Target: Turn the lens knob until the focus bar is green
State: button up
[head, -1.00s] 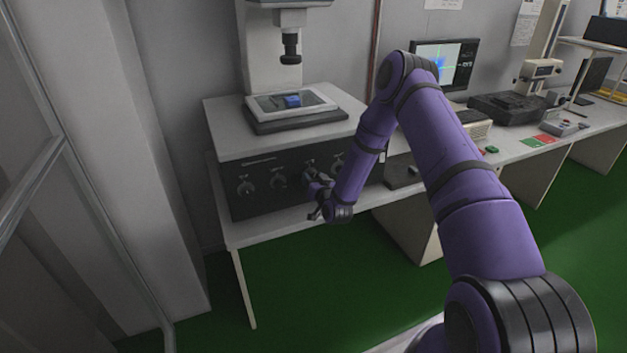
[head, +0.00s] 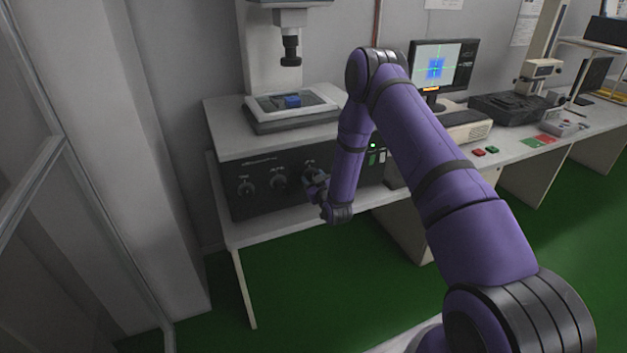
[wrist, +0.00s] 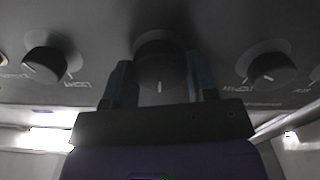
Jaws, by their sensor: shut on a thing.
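A black front panel (head: 230,200) under the microscope carries a row of dark knobs. My gripper (head: 316,182) is at the third knob from the left in the head view. In the wrist view, my gripper (wrist: 159,78) has one finger on each side of the middle dark knob (wrist: 160,62) and is shut on it. The knob's white mark points down in that picture. Its label is hidden, so I cannot read whether it is the lens knob. The monitor (head: 443,65) shows a blue square on a green cross, with an orange focus bar (head: 431,89) below.
Neighbouring knobs flank my gripper on the left (wrist: 45,65) and right (wrist: 270,67) in the wrist view. The microscope stage (head: 290,101) holds a blue piece. A green lamp (head: 373,146) shows on the panel. A red button (head: 478,152) lies on the bench.

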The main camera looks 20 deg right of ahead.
jog(key=n, duration=0.7)
jog(key=shift+a, duration=0.1)
jog(key=n, duration=0.6)
jog(key=shift+f+n, duration=0.1)
jog(key=shift+n, duration=0.3)
jog(key=o, duration=0.9)
jog(key=shift+s, duration=0.1)
jog(key=s, duration=1)
jog(key=shift+s, duration=0.3)
